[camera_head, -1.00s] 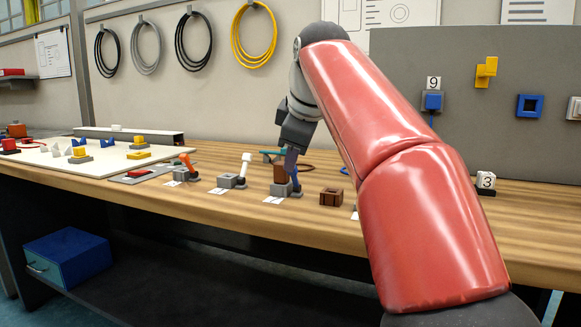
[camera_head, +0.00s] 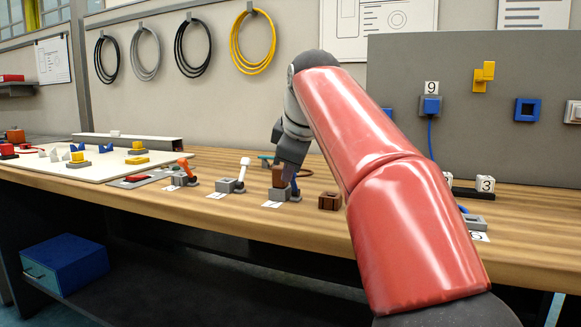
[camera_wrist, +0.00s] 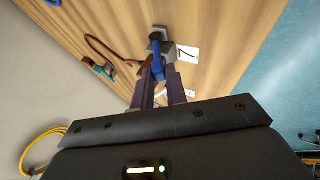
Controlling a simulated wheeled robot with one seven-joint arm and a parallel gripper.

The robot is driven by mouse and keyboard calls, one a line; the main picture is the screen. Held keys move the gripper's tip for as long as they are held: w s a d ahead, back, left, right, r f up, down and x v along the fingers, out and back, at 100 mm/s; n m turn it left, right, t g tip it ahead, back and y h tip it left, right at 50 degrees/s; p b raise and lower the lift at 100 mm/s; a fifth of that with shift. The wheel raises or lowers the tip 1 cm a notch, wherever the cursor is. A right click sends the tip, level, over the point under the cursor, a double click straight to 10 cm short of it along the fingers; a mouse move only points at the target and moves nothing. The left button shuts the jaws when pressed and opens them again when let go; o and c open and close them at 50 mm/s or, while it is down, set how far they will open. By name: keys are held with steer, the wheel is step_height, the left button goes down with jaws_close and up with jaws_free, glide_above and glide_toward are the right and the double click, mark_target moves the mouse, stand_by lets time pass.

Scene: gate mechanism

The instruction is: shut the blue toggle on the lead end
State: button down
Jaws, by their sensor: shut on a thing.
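The blue toggle (camera_wrist: 158,66) shows in the wrist view as a lever rising from a dark pivot on a small grey base, beside a white label marked 7. My gripper (camera_wrist: 159,88) has its two purple-grey fingers on either side of the lever and is shut on it. In the head view my gripper (camera_head: 289,172) is low over the bench at the grey base (camera_head: 279,195), which has a brown block (camera_head: 279,177) on it. The fingers and arm partly hide the toggle there, and its exact angle is hard to tell.
A similar base with a white lever (camera_head: 243,171) and one with an orange lever (camera_head: 184,169) stand to the left. A loose brown block (camera_head: 329,200) is close on the right. Another grey base (camera_head: 474,222) and a cube marked 3 (camera_head: 485,184) are farther right.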

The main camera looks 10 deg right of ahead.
steer(key=shift+r+p, duration=0.15)
steer(key=shift+p, duration=0.3)
steer(key=p, duration=0.2)
steer(key=r+g+p, duration=0.1)
steer(key=p, duration=0.1)
steer(key=shift+w+d+y, duration=0.25)
steer(key=shift+w+y, duration=0.1)
steer(key=shift+y, duration=0.05)
steer(key=p, duration=0.1)
steer(key=g+p, duration=0.1)
steer(key=p, duration=0.1)
steer(key=shift+w+d+r+m+y+p, duration=0.2)
steer(key=shift+w+d+m+y+p, duration=0.1)
steer(key=shift+w, duration=0.1)
steer(key=shift+w+d+f+g+y+p, duration=0.25)
steer(key=shift+w+d+g+y+p, duration=0.15)
steer(key=shift+w+g+y+p, duration=0.4)
steer(key=shift+w+d+m+g+y, duration=0.4)
steer(key=shift+d+m+g, duration=0.1)
steer(key=shift+g, duration=0.5)
